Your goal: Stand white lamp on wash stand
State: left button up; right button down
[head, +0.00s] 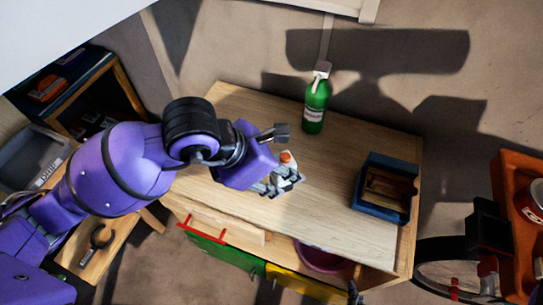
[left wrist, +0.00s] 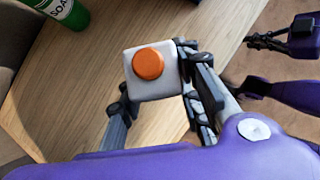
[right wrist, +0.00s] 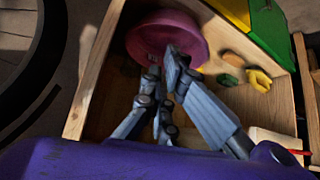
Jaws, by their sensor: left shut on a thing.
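The white lamp (left wrist: 152,84), a small white block with an orange round top, is between the fingers of my left gripper (left wrist: 155,88), which is shut on it. In the head view the lamp (head: 286,158) is over the middle of the light wooden top that I take for the wash stand (head: 325,205). I cannot tell whether its base touches the wood. My right gripper (right wrist: 163,68) has its fingertips close together at the rim of a purple bowl (right wrist: 165,33). I cannot tell whether it grips the rim.
A green soap bottle (head: 315,104) stands at the back of the top. A blue box (head: 384,188) sits at its right end. The bowl is in an open wooden compartment below. An orange cart (head: 515,190) is at the far right. Wood around the lamp is bare.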

pick_arm(q)
jog(key=w+f, duration=0.1)
jog(key=f, duration=0.1)
jog(key=w+f, duration=0.2)
jog(key=shift+w+f, duration=0.15)
jog(key=shift+w, duration=0.05)
notch_tip(320, 180, down, 3)
jog(key=shift+w+a+f, duration=0.1)
jog(key=shift+f, duration=0.05)
pick_arm(e)
jog(key=shift+s+f, duration=0.55)
jog(key=shift+s, duration=0.3)
pick_arm(q)
jog(key=o, duration=1.2)
pick_arm(e)
jog(key=shift+w+r, duration=0.1)
jog(key=shift+w, duration=0.35)
